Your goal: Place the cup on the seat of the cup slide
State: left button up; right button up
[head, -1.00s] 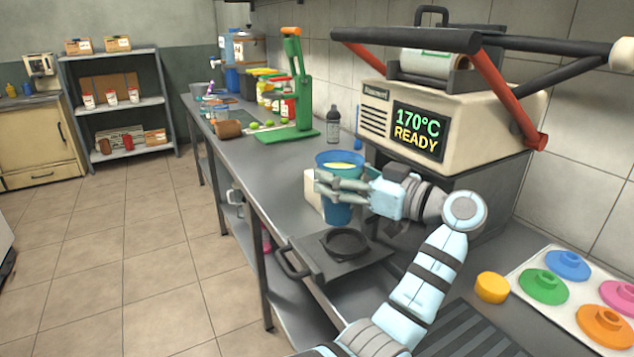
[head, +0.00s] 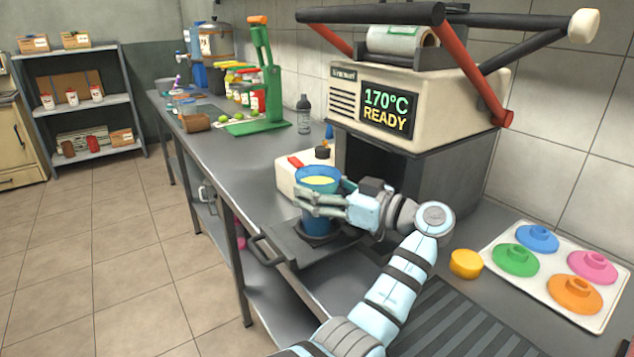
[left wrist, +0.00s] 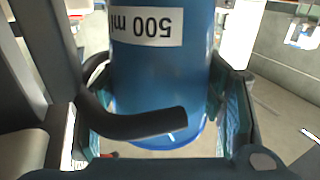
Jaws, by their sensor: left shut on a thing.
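The blue cup (head: 317,225), with pale yellow content at its top, stands upright in my left gripper (head: 314,202). The gripper is shut around its side. In the left wrist view the cup (left wrist: 160,75) fills the space between the fingers, and its "500 ml" label appears upside down. The dark cup slide (head: 290,247) sticks out from the press below the cup, with its handle at the left. The cup's base is over the round seat (head: 330,237), which is partly hidden by it. I cannot tell whether the base touches the seat. My right gripper is out of view.
The heated press (head: 415,100) reads "170°C READY" and stands behind the slide. A white box (head: 287,178) is just behind the cup. A yellow piece (head: 466,264) and a tray (head: 495,254) of coloured lids lie to the right. The counter's front edge is close to the slide handle.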

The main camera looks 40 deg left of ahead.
pick_arm(q)
jog(key=o, duration=1.6)
jog(key=shift+c, duration=0.2)
jog(key=shift+r, duration=0.1)
jog(key=w+d, duration=0.1)
jog(key=d, duration=1.1)
